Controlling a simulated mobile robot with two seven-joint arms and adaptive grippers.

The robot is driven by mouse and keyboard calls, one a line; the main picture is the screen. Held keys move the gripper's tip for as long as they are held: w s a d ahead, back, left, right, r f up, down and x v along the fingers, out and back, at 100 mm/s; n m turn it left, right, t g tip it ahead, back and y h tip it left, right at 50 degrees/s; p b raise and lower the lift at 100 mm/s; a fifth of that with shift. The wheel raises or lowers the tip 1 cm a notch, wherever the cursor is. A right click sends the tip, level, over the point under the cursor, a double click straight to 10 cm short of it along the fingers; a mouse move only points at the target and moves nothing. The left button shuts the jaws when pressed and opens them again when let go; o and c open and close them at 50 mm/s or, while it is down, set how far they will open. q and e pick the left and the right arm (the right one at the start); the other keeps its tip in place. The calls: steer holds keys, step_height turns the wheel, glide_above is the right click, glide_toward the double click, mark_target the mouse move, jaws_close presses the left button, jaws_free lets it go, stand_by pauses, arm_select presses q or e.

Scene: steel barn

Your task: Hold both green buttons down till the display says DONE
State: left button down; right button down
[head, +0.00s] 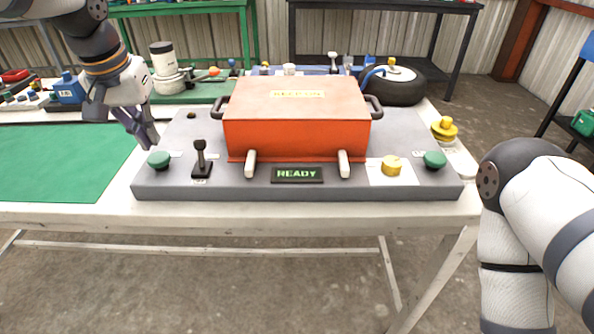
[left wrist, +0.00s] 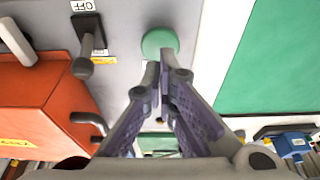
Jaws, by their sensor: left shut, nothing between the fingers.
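The left green button (head: 159,159) sits at the left front of a grey console (head: 230,190). It also shows in the left wrist view (left wrist: 159,42), just beyond my fingertips. The right green button (head: 434,160) sits at the console's right front, with nothing over it.
An orange box (head: 297,136) with side handles stands mid-console. A black lever (head: 201,160) is right of the left button, and a yellow knob (head: 391,165) left of the right one. A yellow mushroom button (head: 444,128) stands at the right. A green mat (head: 60,165) lies left.

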arm_select(q)
steer(key=shift+f, duration=0.2)
steer(key=shift+s+x, duration=0.25)
steer(key=shift+x, duration=0.85)
steer(key=shift+r, duration=0.3)
steer(key=shift+f, duration=0.1)
